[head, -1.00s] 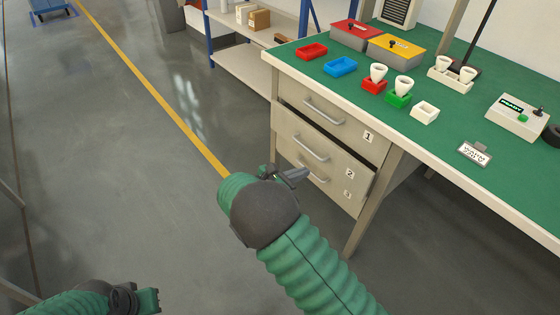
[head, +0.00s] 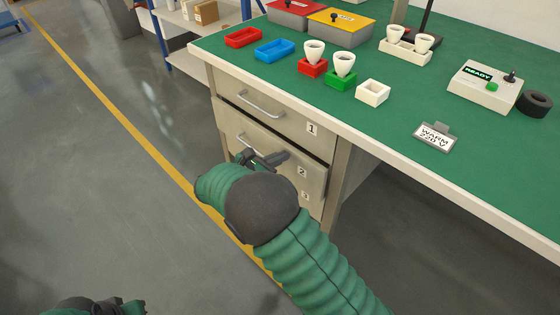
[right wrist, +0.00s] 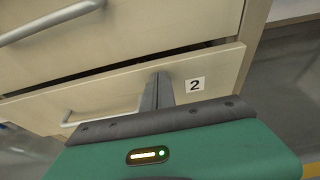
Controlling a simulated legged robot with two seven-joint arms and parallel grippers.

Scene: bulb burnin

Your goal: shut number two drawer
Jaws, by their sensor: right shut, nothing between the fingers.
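The number two drawer (head: 310,182) is the beige front marked "2" below the number one drawer (head: 290,122). It stands out a little, with a dark gap along its top edge. In the right wrist view its front (right wrist: 105,100) shows with its "2" label and bar handle. My right gripper (head: 284,157) is shut and empty, in front of this drawer. In the right wrist view its fingertips (right wrist: 158,78) are at the drawer front, left of the label; I cannot tell whether they touch. My left gripper (head: 135,306) is low at the left, partly cut off.
The green workbench top (head: 390,170) above the drawers holds trays, bulb holders, a control box (head: 485,88) and a "WARM" sign (head: 435,136). A bench leg (head: 338,185) stands right of the drawers. The floor (head: 110,200) at left is clear.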

